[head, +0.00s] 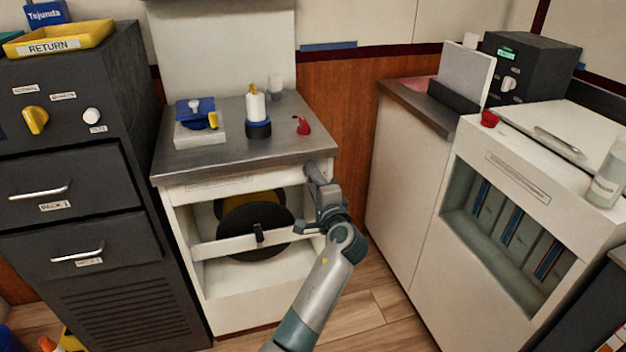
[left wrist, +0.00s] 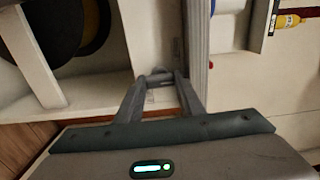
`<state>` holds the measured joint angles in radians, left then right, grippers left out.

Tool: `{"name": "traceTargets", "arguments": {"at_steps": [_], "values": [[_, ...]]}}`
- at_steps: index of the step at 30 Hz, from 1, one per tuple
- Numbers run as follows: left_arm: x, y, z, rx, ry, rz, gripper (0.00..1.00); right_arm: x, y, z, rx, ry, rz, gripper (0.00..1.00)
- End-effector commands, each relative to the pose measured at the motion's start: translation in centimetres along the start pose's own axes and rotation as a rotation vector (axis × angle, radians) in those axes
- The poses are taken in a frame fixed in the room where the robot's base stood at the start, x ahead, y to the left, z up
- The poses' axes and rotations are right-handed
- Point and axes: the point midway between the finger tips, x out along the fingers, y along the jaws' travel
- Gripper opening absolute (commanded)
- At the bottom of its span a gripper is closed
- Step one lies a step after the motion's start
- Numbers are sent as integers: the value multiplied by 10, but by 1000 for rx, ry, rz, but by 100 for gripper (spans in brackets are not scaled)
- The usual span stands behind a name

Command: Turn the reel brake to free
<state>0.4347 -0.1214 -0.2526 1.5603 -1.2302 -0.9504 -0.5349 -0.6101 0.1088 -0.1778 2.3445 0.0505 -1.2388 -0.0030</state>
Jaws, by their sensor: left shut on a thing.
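A black reel (head: 270,218) with a yellow disc behind it sits in the open white cabinet; the reel also shows in the left wrist view (left wrist: 40,45). My left gripper (head: 314,172) is at the upper right of the cabinet's front. In the left wrist view its fingertips (left wrist: 160,76) are closed on a small grey knob, which I take to be the reel brake, on the white front frame beside the reel. A small label lies by the fingers, too small to read. The fingers mostly hide the knob, so its setting cannot be told. My right gripper is not in view.
A white bar with a black handle (head: 258,233) crosses the cabinet opening. A bottle (head: 257,106), a blue-topped device (head: 197,120) and a red item (head: 303,126) stand on the metal top. A dark drawer cabinet (head: 75,180) is at left.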

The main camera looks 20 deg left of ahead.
Motion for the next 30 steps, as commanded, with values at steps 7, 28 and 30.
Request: {"name": "traceTargets", "arguments": {"at_steps": [7, 28, 30], "values": [[0, 2, 0, -1, -1, 3, 53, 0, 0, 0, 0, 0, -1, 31], [0, -4, 0, 121, 0, 1, 53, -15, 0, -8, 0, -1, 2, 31], [0, -4, 0, 178, 0, 0, 53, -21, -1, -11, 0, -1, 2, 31]]}}
